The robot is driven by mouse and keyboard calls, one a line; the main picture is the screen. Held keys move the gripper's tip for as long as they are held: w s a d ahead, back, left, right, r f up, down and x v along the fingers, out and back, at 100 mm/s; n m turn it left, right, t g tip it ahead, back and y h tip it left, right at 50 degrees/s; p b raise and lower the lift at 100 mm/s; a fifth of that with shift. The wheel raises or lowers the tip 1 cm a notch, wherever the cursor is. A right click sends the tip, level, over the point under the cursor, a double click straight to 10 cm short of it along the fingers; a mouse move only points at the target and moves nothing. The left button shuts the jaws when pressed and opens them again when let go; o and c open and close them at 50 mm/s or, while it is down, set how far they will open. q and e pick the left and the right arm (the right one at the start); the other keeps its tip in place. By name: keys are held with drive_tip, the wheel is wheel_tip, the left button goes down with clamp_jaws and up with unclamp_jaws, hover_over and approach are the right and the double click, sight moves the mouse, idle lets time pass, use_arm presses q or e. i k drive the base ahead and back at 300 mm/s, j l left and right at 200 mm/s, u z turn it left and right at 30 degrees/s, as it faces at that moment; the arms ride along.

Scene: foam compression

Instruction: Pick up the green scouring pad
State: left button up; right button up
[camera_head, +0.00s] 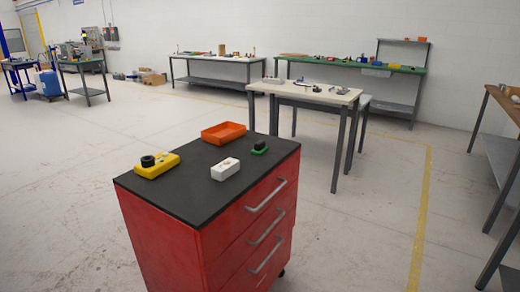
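A small flat green piece, which looks like the green scouring pad (264,152), lies on the black top of the red drawer cabinet (213,205), near its right edge. A small dark rounded object (260,144) sits on the pad and hides part of it. Neither of my grippers is in view.
On the same top, a white block (226,169) lies left of the pad, an orange tray (224,132) stands behind, and a yellow block (156,166) with a dark round object is at the left. The top's front is clear. A workbench (305,93) stands behind the cabinet.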

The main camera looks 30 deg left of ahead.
sight(259, 148)
drive_tip(key=i+u, duration=0.25)
drive_tip(key=i, duration=0.3)
drive_tip(key=i+l+u, duration=0.25)
drive_tip(key=i, duration=0.25)
drive_tip(key=i+l+u, duration=0.25)
drive_tip(key=i, duration=0.3)
